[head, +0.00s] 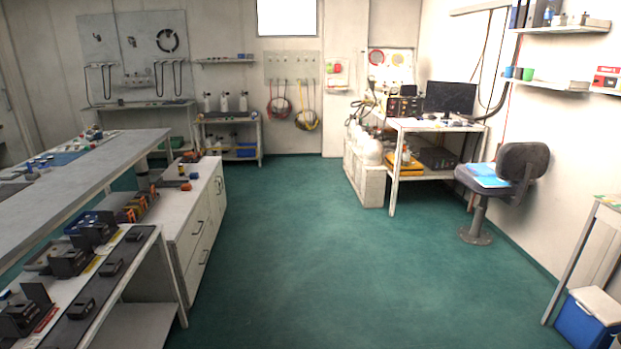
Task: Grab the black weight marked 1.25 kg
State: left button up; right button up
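No weight with a readable 1.25 kg marking can be made out in the head view. Several small black objects sit on the bench at the lower left, among them a black block on a dark strip (81,308) and another black block (112,267). They are too small to identify or to read. A black ring-shaped thing (167,40) hangs on the grey wall board at the back left. Neither of my grippers shows in this view.
The green floor (290,240) is clear through the middle. White drawers (205,220) and a long grey worktop (75,175) stand left. A desk with a monitor (450,97), an office chair (505,180) and a blue cool box (588,322) stand right.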

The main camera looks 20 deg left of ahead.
aim_at(111, 265)
jog(key=i+j+u, duration=0.1)
jog(key=i+u, duration=0.3)
jog(key=i, duration=0.2)
jog(key=i+u, duration=0.4)
jog(key=i, duration=0.25)
jog(key=i+l+u, duration=0.15)
jog(key=u, duration=0.35)
jog(key=i+l+u, duration=0.25)
jog(key=u, duration=0.2)
jog(key=i+l+u, duration=0.1)
jog(key=l+u, duration=0.25)
jog(key=u, duration=0.15)
jog(key=i+l+u, duration=0.1)
jog(key=l+u, duration=0.2)
jog(key=u, duration=0.15)
jog(key=l+u, duration=0.35)
jog(key=u, duration=0.15)
